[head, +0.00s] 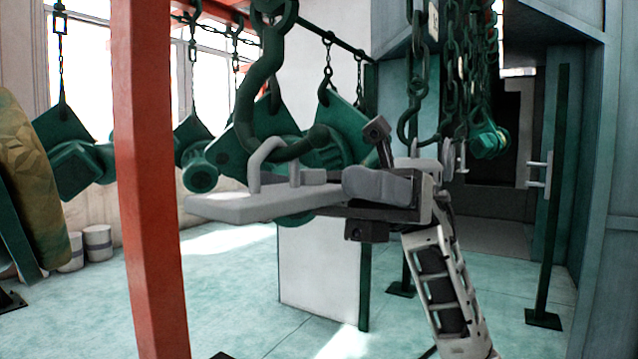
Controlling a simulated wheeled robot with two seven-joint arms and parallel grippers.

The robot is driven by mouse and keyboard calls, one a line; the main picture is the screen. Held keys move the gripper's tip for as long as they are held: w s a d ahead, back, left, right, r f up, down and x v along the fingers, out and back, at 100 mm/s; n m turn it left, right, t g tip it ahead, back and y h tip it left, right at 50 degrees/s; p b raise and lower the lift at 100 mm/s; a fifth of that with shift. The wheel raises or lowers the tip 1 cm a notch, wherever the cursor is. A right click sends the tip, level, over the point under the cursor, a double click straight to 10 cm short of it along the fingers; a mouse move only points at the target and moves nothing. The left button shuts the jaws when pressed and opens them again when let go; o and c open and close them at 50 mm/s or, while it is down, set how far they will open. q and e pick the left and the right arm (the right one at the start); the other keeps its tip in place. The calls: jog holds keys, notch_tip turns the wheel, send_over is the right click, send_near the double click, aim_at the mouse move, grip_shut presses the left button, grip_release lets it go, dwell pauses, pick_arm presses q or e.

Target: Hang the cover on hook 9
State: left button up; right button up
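The large dark green hook (257,92) hangs from a chain at the upper centre. I see no number on it. The grey cover (232,207) is a flat plate held roughly level just below the hook, with a raised handle (258,163) on top. The handle overlaps the hook's lower curve; I cannot tell whether the hook bears any of the cover's weight. My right gripper (345,192) comes in from the right and appears shut on the right end of the cover. Its fingertips are partly hidden. My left gripper is not in view.
A red post (150,180) stands at the left front. Several green hoist parts hang behind the hook, and one hangs at far left (72,160). More chains and a smaller hook (411,115) hang right of centre. A white panel (318,268) stands behind. Floor in front is clear.

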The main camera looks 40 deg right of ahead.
jog(key=b+v, duration=0.3)
jog(key=v, duration=1.3)
jog(key=w+a+f+m+t+y, duration=0.2)
jog(key=w+a+f+m+t, duration=0.2)
jog(key=w+f+m+t, duration=0.5)
jog(key=w+a+f+m+t+y, duration=0.25)
jog(key=m+t, duration=0.45)
jog(key=m, duration=0.5)
jog(key=w+a+f+m+t+h, duration=0.1)
jog(key=a+f+m+t+h, duration=0.3)
jog(key=f+m+h, duration=0.6)
jog(key=w+a+f+m+t+h, duration=0.1)
jog(key=f+m+t+h, duration=0.5)
jog(key=f+m+h, duration=0.45)
jog(key=s+a+f+m+g, duration=0.5)
jog(key=s+f, duration=0.4)
jog(key=f, duration=0.1)
jog(key=s+a+f+m+g+h+p, duration=0.1)
jog(key=s+a+f+m+g, duration=0.4)
jog(key=s+f, duration=0.3)
notch_tip(320, 180, down, 3)
jog(key=shift+s+a+r+m+g, duration=0.25)
jog(key=shift+s+m+g, duration=0.15)
jog(key=shift+m+g, duration=0.35)
